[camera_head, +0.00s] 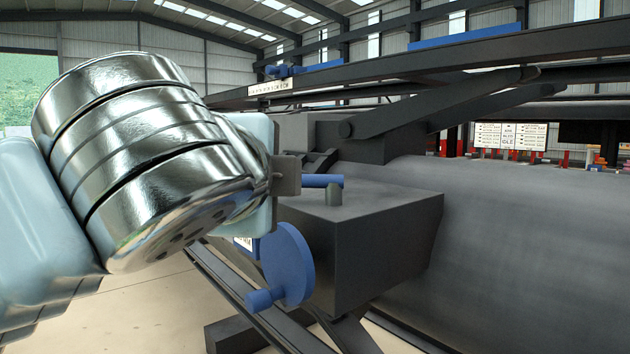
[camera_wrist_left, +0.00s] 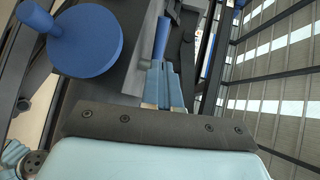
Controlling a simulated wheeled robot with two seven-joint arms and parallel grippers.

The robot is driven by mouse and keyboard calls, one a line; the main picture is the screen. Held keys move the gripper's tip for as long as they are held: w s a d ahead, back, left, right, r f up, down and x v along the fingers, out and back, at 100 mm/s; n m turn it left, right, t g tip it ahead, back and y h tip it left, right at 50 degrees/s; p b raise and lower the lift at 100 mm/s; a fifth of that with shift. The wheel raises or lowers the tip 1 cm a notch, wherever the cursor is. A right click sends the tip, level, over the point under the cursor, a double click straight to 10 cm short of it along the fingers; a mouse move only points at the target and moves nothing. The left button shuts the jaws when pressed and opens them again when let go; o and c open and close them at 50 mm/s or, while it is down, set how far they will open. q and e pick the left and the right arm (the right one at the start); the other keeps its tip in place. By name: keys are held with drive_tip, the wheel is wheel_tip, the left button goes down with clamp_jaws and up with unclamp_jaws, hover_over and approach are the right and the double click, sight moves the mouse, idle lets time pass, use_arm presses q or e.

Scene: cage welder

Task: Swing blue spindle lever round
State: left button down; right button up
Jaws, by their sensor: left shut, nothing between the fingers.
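The blue spindle lever (camera_head: 323,181) is a short blue bar lying roughly level beside a small grey post on top of the dark box-shaped housing (camera_head: 375,235). My left gripper (camera_head: 287,176) comes in from the left at the lever's near end; in the head view its fingers are largely hidden. In the left wrist view the closed fingers (camera_wrist_left: 160,72) point toward the blue lever (camera_wrist_left: 162,38), with their tips at or very close to its end. I cannot tell whether they touch. Nothing is held between them. My right gripper is out of view.
A blue handwheel (camera_head: 288,262) with a protruding knob is on the housing's side, below my left gripper; it also shows in the wrist view (camera_wrist_left: 85,40). A large grey cylinder (camera_head: 530,230) fills the right. Dark beams (camera_head: 430,105) run above the housing.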

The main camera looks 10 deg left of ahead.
use_arm(q)
drive_tip(key=w+f, duration=0.2)
drive_tip(key=w, duration=0.7)
drive_tip(key=shift+w+a, duration=0.2)
drive_tip(key=shift+w, duration=0.05)
